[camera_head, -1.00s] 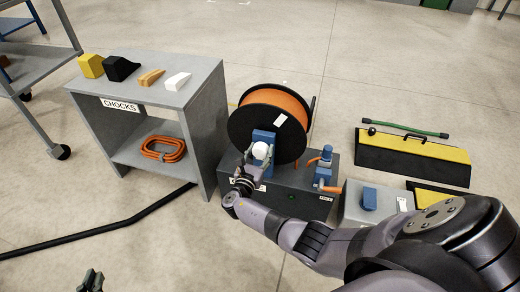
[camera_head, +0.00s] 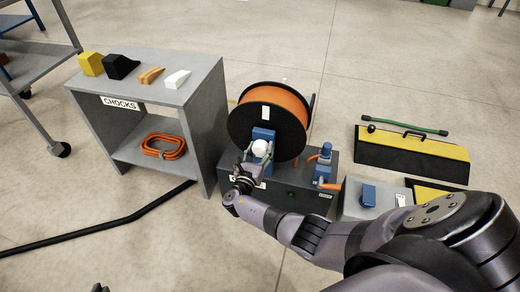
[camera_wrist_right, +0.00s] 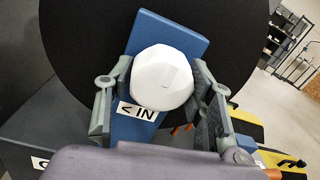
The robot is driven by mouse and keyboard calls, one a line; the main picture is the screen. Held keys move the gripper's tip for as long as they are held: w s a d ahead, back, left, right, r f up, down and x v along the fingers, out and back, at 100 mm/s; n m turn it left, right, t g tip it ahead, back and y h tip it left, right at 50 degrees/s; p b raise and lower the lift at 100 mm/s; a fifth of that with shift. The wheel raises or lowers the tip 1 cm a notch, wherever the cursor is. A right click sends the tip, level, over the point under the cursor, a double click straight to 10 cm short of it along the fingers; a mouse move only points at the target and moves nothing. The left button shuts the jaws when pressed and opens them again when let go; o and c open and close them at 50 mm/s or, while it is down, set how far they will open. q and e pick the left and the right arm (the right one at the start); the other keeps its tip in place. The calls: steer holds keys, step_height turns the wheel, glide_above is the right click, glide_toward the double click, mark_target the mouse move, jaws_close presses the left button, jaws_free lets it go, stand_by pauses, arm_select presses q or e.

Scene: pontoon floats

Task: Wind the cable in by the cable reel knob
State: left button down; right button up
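The cable reel (camera_head: 291,142) has black flanges and orange cable wound on it. A blue upright plate (camera_head: 262,134) stands at its front, with the white, faceted knob (camera_head: 260,148) on it. The knob also fills the middle of the right wrist view (camera_wrist_right: 163,78). My right gripper (camera_wrist_right: 163,92) has one finger on each side of the knob, the pads against it or very close, so it looks shut on it. A label reading "IN" with an arrow (camera_wrist_right: 137,112) lies below the knob. Only a dark tip of my left gripper (camera_head: 99,288) shows at the bottom edge.
A grey chocks stand (camera_head: 205,130) is close left of the reel, with several blocks on top and a coiled orange cable (camera_head: 163,146) on its shelf. A blue valve-like fitting (camera_head: 325,158) is right of the reel. A yellow-black ramp (camera_head: 412,156) lies farther right.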

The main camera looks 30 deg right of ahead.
steer(key=o, duration=0.3)
steer(key=v, duration=1.2)
stand_by(0.3)
